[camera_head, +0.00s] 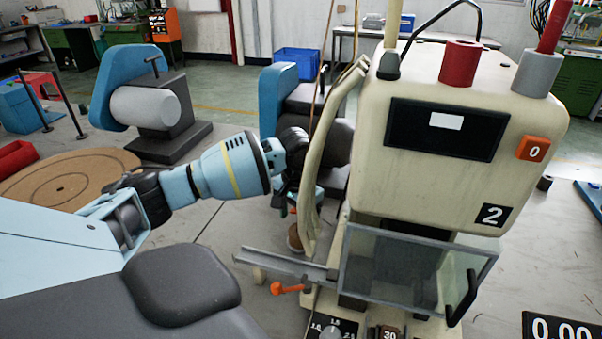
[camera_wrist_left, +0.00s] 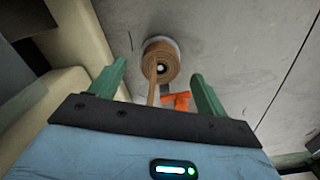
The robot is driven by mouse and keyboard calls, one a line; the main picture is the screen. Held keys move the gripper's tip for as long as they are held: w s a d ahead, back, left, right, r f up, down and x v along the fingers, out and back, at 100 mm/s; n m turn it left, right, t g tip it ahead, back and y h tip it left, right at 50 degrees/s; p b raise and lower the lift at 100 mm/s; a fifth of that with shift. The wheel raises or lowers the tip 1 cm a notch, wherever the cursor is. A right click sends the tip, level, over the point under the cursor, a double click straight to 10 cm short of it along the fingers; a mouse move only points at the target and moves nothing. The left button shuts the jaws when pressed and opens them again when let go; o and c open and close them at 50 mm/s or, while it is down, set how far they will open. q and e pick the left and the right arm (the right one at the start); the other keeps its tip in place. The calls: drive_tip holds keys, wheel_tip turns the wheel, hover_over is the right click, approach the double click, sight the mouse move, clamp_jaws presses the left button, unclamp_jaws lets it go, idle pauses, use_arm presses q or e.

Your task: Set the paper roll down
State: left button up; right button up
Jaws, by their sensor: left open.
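The paper roll (camera_wrist_left: 154,66) is a brown coil seen end-on in the left wrist view, with a pale round part behind it and a light spot at its centre. A brown strip trails from it toward my gripper. My left gripper (camera_wrist_left: 158,71) is open, its two green fingers on either side of the roll in the picture, with visible gaps to both. In the head view my left gripper (camera_head: 291,198) is beside the cream machine (camera_head: 450,150), and a brown round thing (camera_head: 295,238), probably the roll, shows just below it. My right gripper is not in view.
The machine's curved cream arm (camera_head: 318,170) stands close right of my left gripper. A metal rail (camera_head: 285,265), an orange lever (camera_head: 288,288) and a clear guard box (camera_head: 415,270) are below and right. A round wooden board (camera_head: 70,178) lies left. Grey floor is open between.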

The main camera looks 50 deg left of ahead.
use_arm(q)
drive_tip(key=shift+w+a+f+b, duration=0.1)
drive_tip(key=shift+f+b, duration=0.05)
drive_tip(key=shift+f, duration=1.3)
drive_tip(key=shift+w+a+f+b, duration=0.1)
drive_tip(key=shift+f+b, duration=0.05)
drive_tip(key=shift+f, duration=1.3)
drive_tip(key=shift+c, duration=0.4)
drive_tip(key=c, duration=1)
